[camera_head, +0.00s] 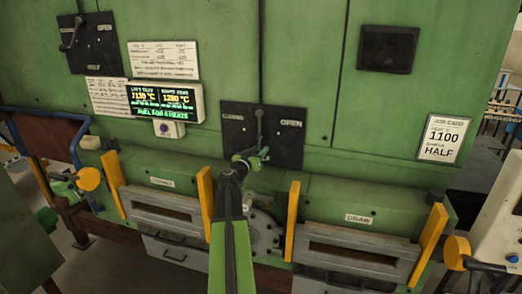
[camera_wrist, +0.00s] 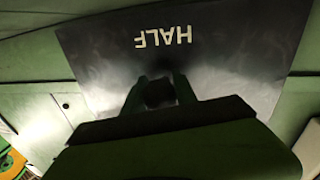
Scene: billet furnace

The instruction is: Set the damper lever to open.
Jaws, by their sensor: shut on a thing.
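A dark damper plate (camera_head: 287,138) with OPEN lettered on its right side is on the green furnace front. Its dark lever (camera_head: 259,126) stands about upright in the middle of the plate. My gripper (camera_head: 262,153) is at the lower part of the lever, shut on it, and hides that part. In the wrist view the plate (camera_wrist: 230,60) shows the word HALF upside down. My gripper (camera_wrist: 158,85) shows there as dark fingers around a dark piece; the contact is in shadow.
A second plate with OPEN and a lever (camera_head: 72,32) is at the upper left. A job card (camera_head: 442,137) reads 1100 and HALF. Yellow posts (camera_head: 292,220) stand out below, beside the DRAW door (camera_head: 355,250).

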